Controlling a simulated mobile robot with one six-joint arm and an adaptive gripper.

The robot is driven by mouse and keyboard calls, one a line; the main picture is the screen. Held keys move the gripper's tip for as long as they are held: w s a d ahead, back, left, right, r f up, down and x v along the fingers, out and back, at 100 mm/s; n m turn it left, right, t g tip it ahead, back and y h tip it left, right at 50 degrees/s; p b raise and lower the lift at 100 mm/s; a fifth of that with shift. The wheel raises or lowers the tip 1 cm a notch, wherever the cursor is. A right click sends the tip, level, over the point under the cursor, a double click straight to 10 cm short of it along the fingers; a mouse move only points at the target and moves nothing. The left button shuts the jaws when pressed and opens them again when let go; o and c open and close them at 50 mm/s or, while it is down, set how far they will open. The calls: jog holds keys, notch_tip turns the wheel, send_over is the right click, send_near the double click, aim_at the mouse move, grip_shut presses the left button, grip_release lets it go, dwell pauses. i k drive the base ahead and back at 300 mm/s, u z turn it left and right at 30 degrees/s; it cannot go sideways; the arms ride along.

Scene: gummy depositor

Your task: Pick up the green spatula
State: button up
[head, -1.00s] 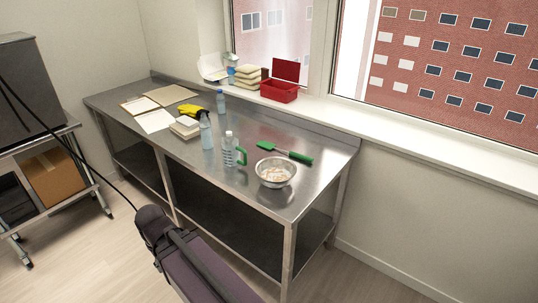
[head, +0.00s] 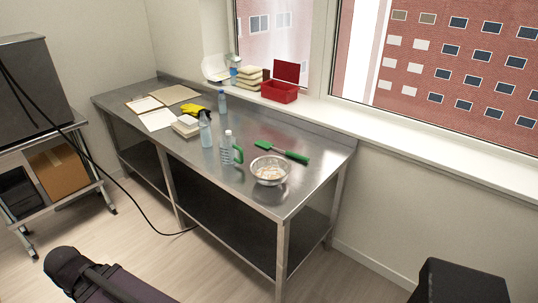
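The green spatula (head: 283,152) lies on the steel table (head: 250,190), near its right end and towards the back. Its broad green head is at the left and its green handle points right, with a lighter shaft between. It lies just behind a metal bowl (head: 270,171) holding pale contents. My gripper cannot be made out. A dark, purplish part at the bottom left looks like my own arm, well in front of the table and away from the spatula.
A clear bottle with a green handle (head: 229,149) stands left of the bowl. A spray bottle (head: 205,130), a blue bottle (head: 222,101), yellow gloves (head: 193,110) and papers lie further left. A red box (head: 280,91) sits on the windowsill. The table's front right corner is clear.

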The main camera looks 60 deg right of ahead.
aim_at(266, 145)
jog(key=u, duration=1.05)
jog(key=k, duration=1.15)
jog(key=z, duration=4.05)
jog(key=i, duration=0.1)
jog(key=u, duration=1.75)
